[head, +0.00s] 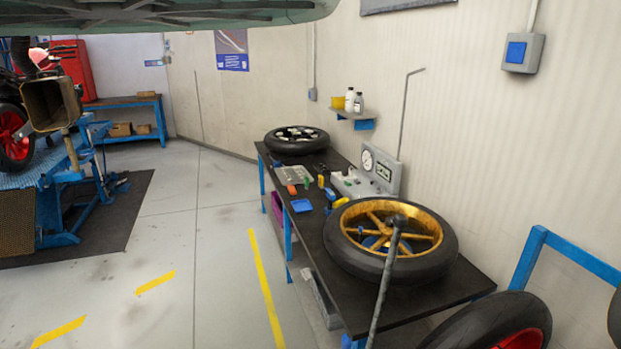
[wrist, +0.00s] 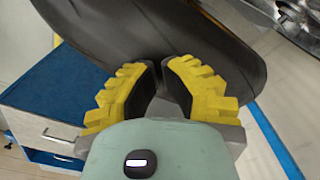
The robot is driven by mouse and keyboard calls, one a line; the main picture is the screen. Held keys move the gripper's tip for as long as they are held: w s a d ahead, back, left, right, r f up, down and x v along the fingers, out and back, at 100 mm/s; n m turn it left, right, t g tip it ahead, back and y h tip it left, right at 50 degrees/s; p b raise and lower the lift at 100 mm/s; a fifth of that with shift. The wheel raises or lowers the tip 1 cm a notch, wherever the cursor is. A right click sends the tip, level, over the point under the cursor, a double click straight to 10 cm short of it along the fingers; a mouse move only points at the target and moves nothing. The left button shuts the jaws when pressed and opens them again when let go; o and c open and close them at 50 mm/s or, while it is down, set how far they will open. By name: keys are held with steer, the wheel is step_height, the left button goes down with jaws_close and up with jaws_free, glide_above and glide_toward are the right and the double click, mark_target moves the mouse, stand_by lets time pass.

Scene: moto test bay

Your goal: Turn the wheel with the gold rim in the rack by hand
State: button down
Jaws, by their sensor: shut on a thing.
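A wheel with a gold spoked rim (head: 420,227) and black tyre lies flat on the near end of a dark-topped bench in the head view. In the wrist view my gripper (wrist: 162,75), with yellow ridged fingers and dark pads, is shut on the edge of a black tyre (wrist: 130,30). The fingertips meet the tyre's near edge. The rim of this tyre is mostly out of frame, so I cannot tell surely which wheel it is. My gripper is not seen in the head view.
The bench (head: 345,303) also bears a black wheel (head: 268,139), small tools and a gauge box (head: 378,172). A grey rod (head: 388,270) stands before the gold wheel. A red-rimmed wheel (head: 475,325) and blue frame (head: 532,262) are at lower right.

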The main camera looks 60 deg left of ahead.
steer(key=shift+s, duration=0.2)
steer(key=shift+s+r+p, duration=0.1)
steer(key=shift+r+p, duration=0.2)
steer(key=shift+r, duration=0.15)
steer(key=shift+r+p, duration=0.85)
steer(key=shift+r, duration=1.6)
